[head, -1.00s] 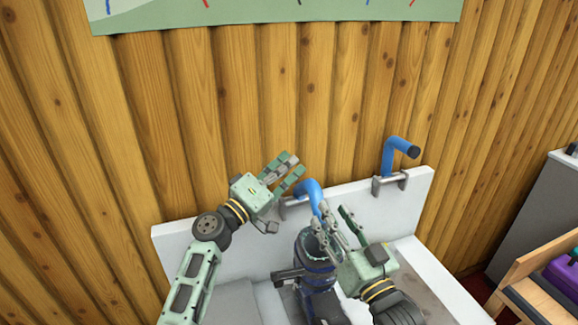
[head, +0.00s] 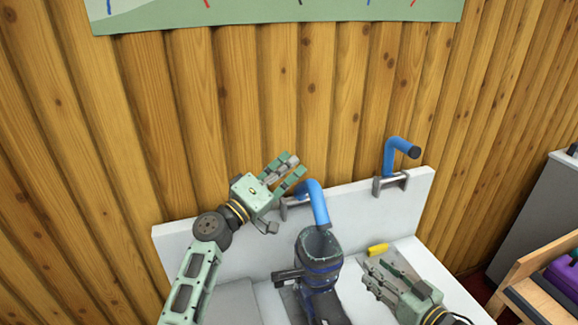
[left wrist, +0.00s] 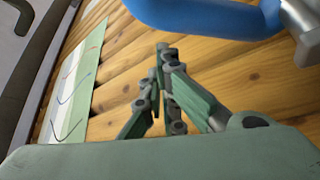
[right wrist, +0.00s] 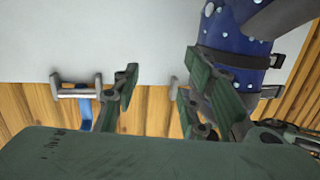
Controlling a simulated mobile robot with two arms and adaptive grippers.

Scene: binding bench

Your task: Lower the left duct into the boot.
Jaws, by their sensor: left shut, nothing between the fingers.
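The left duct (head: 317,203) is a bent blue pipe at the left grey bracket on the white panel. Its lower end hangs at the mouth of the boot; whether it is inside I cannot tell. The boot (head: 318,270) is dark blue and upright, held by a dark clamp; its speckled side shows in the right wrist view (right wrist: 232,25). My left gripper (head: 292,168) is shut and empty, just above left of the duct, which also crosses the top of the left wrist view (left wrist: 215,17). My right gripper (head: 372,273) is open and empty, right of the boot.
A second blue duct (head: 391,155) sits in the right bracket (head: 390,183) on the white panel (head: 350,212). A yellow object (head: 378,249) lies behind my right gripper. A wooden wall stands behind. A wooden crate (head: 530,275) with a purple item is at far right.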

